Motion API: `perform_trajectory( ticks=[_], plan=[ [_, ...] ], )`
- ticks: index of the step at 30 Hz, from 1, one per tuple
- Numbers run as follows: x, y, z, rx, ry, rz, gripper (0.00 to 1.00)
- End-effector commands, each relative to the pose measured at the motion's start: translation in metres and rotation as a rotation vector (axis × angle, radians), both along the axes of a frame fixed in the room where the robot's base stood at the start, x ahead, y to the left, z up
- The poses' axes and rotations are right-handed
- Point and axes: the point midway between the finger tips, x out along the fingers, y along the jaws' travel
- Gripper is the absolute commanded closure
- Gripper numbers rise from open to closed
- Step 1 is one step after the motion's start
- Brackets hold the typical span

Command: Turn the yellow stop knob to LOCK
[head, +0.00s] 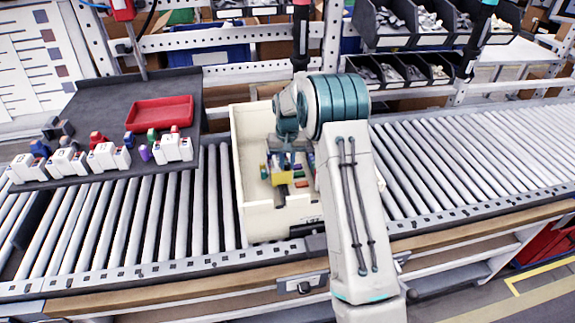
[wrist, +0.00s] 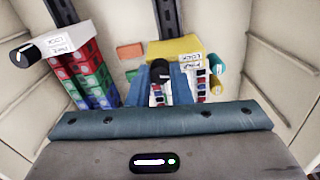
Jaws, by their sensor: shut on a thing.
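The yellow stop unit (head: 282,178) is inside the cream bin (head: 246,215), below my gripper (head: 287,160). In the wrist view, the yellow body (wrist: 180,46) carries a white label reading LOCK (wrist: 190,58). Its black round knob (wrist: 160,68) sits at the near left corner, with a pale mark on top. My gripper's blue fingers (wrist: 166,84) are on both sides of this knob and shut on it. The fingers hide the knob's lower part, and the mark is too small to read its exact direction.
In the bin, a white block with labels and a black knob (wrist: 60,40) stands at the left above red, green and blue pieces (wrist: 85,75). A teal cylinder (wrist: 218,62) and an orange piece (wrist: 130,50) lie near. The bin walls surround my gripper closely.

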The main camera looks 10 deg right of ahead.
Motion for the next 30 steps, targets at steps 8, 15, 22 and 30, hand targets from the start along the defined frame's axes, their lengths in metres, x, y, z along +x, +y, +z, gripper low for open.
perform_trajectory(
  ticks=[8,15,22,30],
  plan=[
    [0.0003,-0.0002,-0.0008,0.000,-0.001,0.260,1.00],
    [0.0003,0.0002,0.0000,0.000,-0.002,0.489,1.00],
    [0.0002,0.0006,0.0006,0.000,-0.002,0.697,1.00],
    [0.0002,0.0006,0.0009,0.000,-0.002,0.884,1.00]
  ],
)
